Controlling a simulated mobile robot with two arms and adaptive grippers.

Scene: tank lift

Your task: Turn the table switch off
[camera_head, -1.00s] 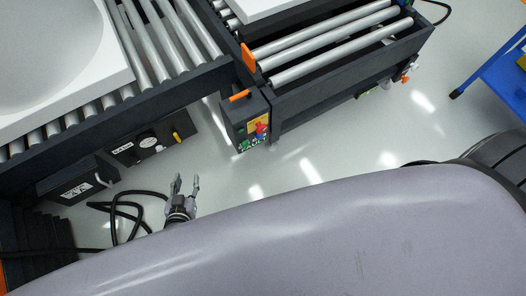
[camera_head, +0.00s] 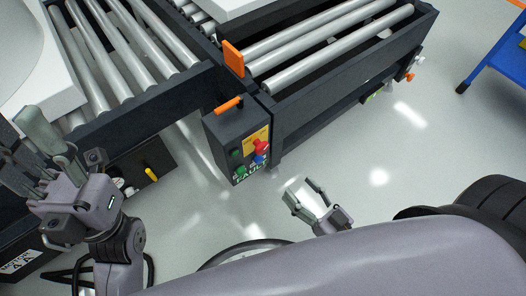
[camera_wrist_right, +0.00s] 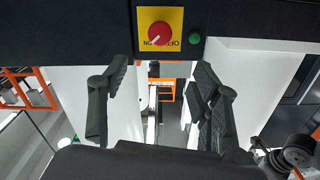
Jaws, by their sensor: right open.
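The control box (camera_head: 238,140) stands at the corner of the roller table, with a yellow plate, a red knob (camera_head: 260,146), small coloured buttons and a label reading FAULT. My right gripper (camera_head: 304,193) is open and empty, low to the right of the box and apart from it. In the right wrist view a red rotary switch (camera_wrist_right: 160,33) on a yellow plate marked OFF and ON shows ahead of the open fingers, above the gap between them, with a green button beside it. My left gripper (camera_head: 32,150) is large at the left; its finger opening is unclear.
Roller tables (camera_head: 340,100) run along the back, with an orange stop (camera_head: 233,58) near the corner. A blue frame (camera_head: 495,65) stands at the far right. Cables lie on the floor at the lower left. Pale floor is clear right of the box.

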